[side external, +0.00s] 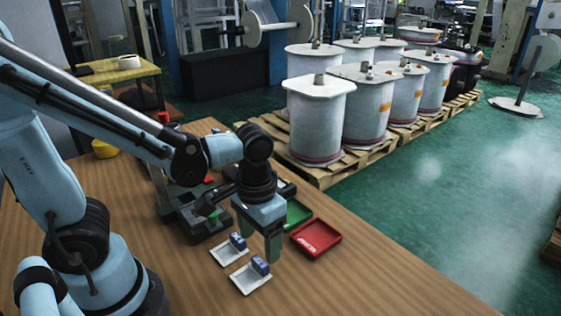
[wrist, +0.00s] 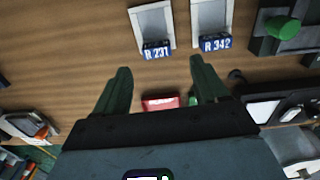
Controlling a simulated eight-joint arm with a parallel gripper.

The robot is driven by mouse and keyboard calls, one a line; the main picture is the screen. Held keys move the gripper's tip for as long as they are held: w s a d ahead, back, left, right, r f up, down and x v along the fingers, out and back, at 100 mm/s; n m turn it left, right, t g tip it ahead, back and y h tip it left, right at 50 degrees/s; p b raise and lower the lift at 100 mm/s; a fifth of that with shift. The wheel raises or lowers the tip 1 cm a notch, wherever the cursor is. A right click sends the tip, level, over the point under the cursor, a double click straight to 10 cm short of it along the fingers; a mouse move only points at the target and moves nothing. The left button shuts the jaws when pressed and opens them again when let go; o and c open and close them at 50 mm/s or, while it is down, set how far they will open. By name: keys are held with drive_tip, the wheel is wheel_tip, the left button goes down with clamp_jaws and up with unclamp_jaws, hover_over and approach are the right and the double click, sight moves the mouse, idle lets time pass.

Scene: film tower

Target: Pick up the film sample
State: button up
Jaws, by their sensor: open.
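Two small blue blocks stand on two white trays on the wooden table; I cannot tell which piece is the film sample. In the wrist view their labels read R 231 (wrist: 156,50) and R 342 (wrist: 215,42). In the side view one block (side external: 238,242) is on the farther white tray (side external: 222,256) and the other block (side external: 260,265) is on the nearer white tray (side external: 242,285). My gripper (side external: 260,243) points down above the table beside the blocks. Its green fingers are apart and empty in the wrist view (wrist: 161,65).
A red tray (side external: 334,236) and a green tray (side external: 307,214) lie right of my gripper. A dark device with a green knob (wrist: 283,28) stands close behind the white trays. White drums (side external: 320,115) stand on pallets beyond the table. The table's front is clear.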

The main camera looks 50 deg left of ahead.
sight(261, 260)
drive_tip(key=shift+d+f, duration=0.15)
drive_tip(key=shift+f, duration=2.45)
drive_tip(key=c, duration=1.1)
drive_tip(key=shift+r, duration=0.2)
drive_tip(key=shift+c, duration=0.2)
